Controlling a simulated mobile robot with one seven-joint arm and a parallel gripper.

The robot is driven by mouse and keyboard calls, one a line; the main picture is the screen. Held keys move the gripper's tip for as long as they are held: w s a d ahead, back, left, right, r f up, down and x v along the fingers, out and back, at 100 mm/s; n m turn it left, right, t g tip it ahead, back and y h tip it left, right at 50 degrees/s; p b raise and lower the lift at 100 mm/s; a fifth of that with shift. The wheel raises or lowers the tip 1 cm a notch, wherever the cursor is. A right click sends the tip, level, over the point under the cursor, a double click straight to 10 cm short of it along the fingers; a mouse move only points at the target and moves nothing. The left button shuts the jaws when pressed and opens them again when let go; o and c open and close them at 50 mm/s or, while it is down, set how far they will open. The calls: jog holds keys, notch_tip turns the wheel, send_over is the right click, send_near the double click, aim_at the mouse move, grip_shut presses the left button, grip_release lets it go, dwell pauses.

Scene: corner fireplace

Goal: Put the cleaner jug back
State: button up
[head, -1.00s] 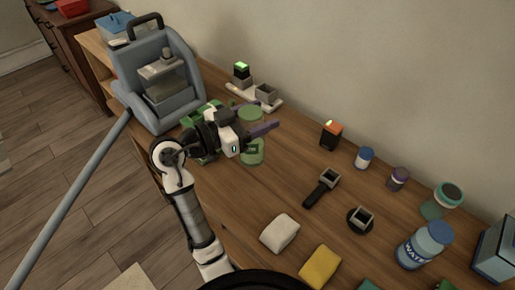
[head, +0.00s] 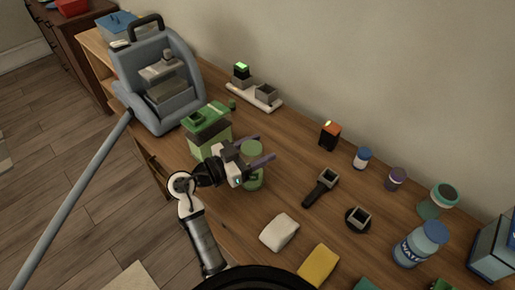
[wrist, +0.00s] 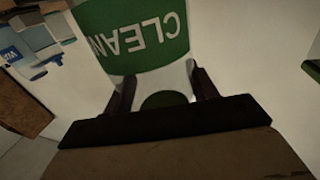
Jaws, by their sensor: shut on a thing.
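The cleaner jug (head: 253,151) is pale green with a darker green label. My gripper (head: 257,150) is shut on it, with one finger on each side, over the front left part of the wooden counter. In the wrist view the jug's green label (wrist: 140,35) reads "CLEAN" upside down, and a dark green round part (wrist: 165,100) shows between the fingers (wrist: 163,90). The gripper hides part of the jug in the head view, and its gap above the counter is hard to judge.
A green box-like container (head: 208,128) stands left of my gripper. A white charging base (head: 254,97) stands near the wall. A black tool (head: 321,188), a white cloth (head: 279,232) and a water bottle (head: 420,246) lie or stand rightward.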

jog(key=shift+f, duration=0.15)
jog(key=o, duration=1.7)
jog(key=shift+c, duration=0.2)
jog(key=b+v, duration=0.4)
jog(key=v, duration=0.8)
